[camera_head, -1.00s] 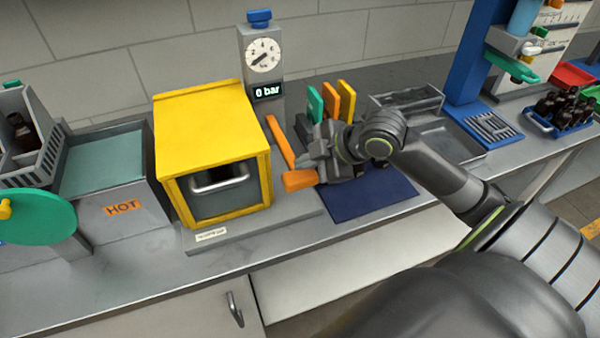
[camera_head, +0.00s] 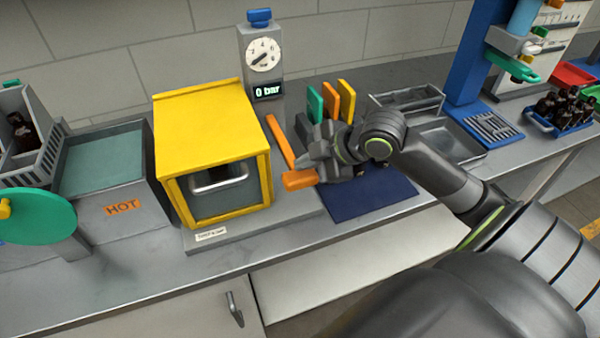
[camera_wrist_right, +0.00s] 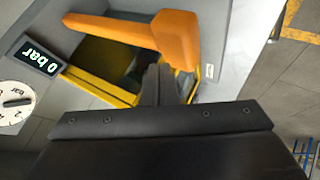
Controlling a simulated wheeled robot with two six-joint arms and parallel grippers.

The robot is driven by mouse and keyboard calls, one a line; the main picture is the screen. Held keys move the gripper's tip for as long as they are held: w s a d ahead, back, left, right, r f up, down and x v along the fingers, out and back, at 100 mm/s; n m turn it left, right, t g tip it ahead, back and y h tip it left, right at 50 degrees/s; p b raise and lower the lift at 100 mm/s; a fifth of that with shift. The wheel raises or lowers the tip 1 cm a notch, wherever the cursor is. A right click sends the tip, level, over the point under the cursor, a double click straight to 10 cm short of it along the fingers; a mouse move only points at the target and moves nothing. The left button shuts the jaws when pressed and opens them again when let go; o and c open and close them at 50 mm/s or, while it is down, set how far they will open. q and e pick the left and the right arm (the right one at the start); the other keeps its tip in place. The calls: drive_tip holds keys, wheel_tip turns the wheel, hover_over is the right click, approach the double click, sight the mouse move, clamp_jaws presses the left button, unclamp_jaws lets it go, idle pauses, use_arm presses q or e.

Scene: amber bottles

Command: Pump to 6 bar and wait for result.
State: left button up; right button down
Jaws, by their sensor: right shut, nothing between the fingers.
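The yellow test box (camera_head: 207,125) stands on a grey base on the bench, with a grey handled drawer or door (camera_head: 222,188) in its front opening. Behind it the pressure gauge (camera_head: 263,55) has a dial and a display (camera_head: 268,91) reading 0 bar. The display also shows in the right wrist view (camera_wrist_right: 39,58). The orange pump lever (camera_head: 281,143) rises beside the box, with a thick grip (camera_head: 300,180) at its near end. My right gripper (camera_head: 318,165) is shut and empty, close beside the lever grip (camera_wrist_right: 177,38). I cannot tell whether they touch. My left gripper is out of view.
A dark blue mat (camera_head: 368,195) lies under my right arm. Green and orange upright pieces (camera_head: 330,100) stand behind the gripper. A HOT bath (camera_head: 105,175) and green disc (camera_head: 38,216) are at left. Dark bottles (camera_head: 562,106) stand in a blue rack at right.

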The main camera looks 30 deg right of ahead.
sight(312, 179)
drive_tip(key=shift+f, duration=0.3)
drive_tip(key=shift+f+b, duration=2.3)
drive_tip(key=shift+f, duration=0.45)
idle(2.0)
drive_tip(key=shift+r, duration=0.1)
idle(0.4)
drive_tip(key=shift+r+p, duration=3.05)
drive_tip(key=shift+r, duration=0.05)
drive_tip(key=shift+r, duration=0.1)
wheel_tip(312, 179, up, 5)
drive_tip(key=p, duration=0.4)
drive_tip(key=shift+p, duration=0.4)
